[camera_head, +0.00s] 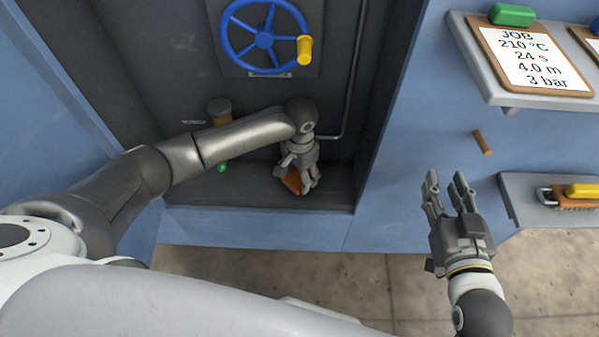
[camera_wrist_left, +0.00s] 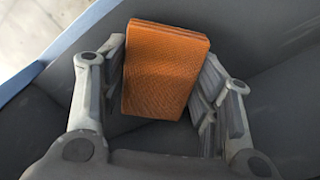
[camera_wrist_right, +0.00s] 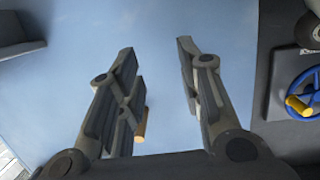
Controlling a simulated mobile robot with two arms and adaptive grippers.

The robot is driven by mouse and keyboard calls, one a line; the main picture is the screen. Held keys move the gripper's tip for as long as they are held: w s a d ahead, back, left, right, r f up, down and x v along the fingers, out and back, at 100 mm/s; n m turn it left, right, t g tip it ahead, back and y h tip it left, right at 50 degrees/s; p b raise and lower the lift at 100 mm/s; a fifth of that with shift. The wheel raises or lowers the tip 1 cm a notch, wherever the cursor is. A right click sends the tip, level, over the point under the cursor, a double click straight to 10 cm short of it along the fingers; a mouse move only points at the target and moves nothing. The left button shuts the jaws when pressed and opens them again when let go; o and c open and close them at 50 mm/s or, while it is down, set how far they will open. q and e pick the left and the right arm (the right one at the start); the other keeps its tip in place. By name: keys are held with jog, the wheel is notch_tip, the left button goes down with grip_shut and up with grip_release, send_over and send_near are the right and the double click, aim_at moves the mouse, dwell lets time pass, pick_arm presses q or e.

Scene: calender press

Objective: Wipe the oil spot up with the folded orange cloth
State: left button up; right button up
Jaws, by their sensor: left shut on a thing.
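The folded orange cloth (camera_wrist_left: 165,68) is held between the fingers of my left gripper (camera_wrist_left: 165,95). In the head view the cloth (camera_head: 291,181) shows partly behind the fingers of my left gripper (camera_head: 303,185), low in the dark recess at its floor. I cannot tell whether the cloth touches the floor of the recess. No oil spot is visible; it may be hidden by the cloth and gripper. My right gripper (camera_head: 448,190) is open and empty in front of the blue panel, and its spread fingers also show in the right wrist view (camera_wrist_right: 160,62).
A blue handwheel (camera_head: 263,38) with a yellow knob is on the recess back wall. A brown-handled tool (camera_head: 219,112) and a green item (camera_head: 222,168) are near my left forearm. A job clipboard (camera_head: 528,58) lies on the upper right shelf. A brush (camera_head: 575,196) lies on the lower shelf.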

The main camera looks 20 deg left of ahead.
pick_arm(q)
jog(key=shift+f, duration=0.2)
pick_arm(e)
jog(key=shift+r, duration=0.1)
pick_arm(q)
jog(key=shift+f, duration=0.2)
pick_arm(e)
jog(key=shift+r, duration=0.25)
pick_arm(q)
jog(key=shift+f, duration=0.1)
pick_arm(e)
jog(key=shift+w+a+r+t, duration=0.1)
jog(key=shift+t, duration=0.2)
pick_arm(q)
jog(key=shift+f, duration=0.25)
pick_arm(e)
jog(key=shift+a+r, duration=0.1)
jog(key=shift+r, duration=0.15)
jog(key=shift+w+r, duration=0.1)
jog(key=shift+r, duration=0.05)
